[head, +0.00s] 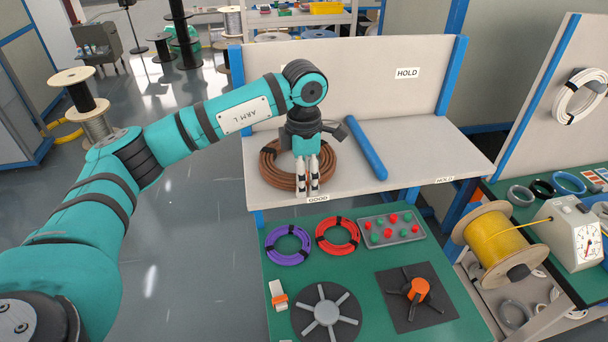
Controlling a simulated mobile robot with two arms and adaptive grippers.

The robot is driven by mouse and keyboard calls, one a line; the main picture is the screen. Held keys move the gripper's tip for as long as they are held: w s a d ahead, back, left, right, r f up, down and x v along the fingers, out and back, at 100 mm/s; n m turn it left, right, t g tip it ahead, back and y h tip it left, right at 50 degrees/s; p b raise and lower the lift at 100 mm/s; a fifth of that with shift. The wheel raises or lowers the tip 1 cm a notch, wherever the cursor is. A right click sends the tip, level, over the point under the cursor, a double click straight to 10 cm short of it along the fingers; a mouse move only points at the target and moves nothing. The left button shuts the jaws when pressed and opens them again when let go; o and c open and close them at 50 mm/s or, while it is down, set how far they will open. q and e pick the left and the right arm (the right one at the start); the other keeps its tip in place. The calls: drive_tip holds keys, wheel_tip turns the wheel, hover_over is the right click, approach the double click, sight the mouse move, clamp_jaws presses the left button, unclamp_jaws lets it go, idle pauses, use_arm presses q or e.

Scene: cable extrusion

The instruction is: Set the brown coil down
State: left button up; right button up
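The brown coil (273,172) lies flat, or nearly so, on the left part of the light grey shelf (405,160), behind the "GOOD" label (318,198). Whether it touches the shelf all round cannot be told. My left gripper (308,188) points straight down at the coil's front right part. Its two fingers are close together, with brown strands between them, and appear shut on the coil. The gripper hides part of the coil. My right gripper is out of view.
Below, a green table (370,261) carries a purple coil (288,245), a red coil (338,236) and a grey tray (408,234). A yellow spool (497,240) is at right.

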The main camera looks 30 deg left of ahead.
use_arm(q)
wheel_tip(320, 180, up, 6)
drive_tip(key=b, duration=0.3)
drive_tip(key=shift+r+b, duration=0.15)
drive_tip(key=shift+b, duration=0.15)
wheel_tip(320, 180, up, 6)
drive_tip(key=shift+f, duration=0.1)
idle(0.3)
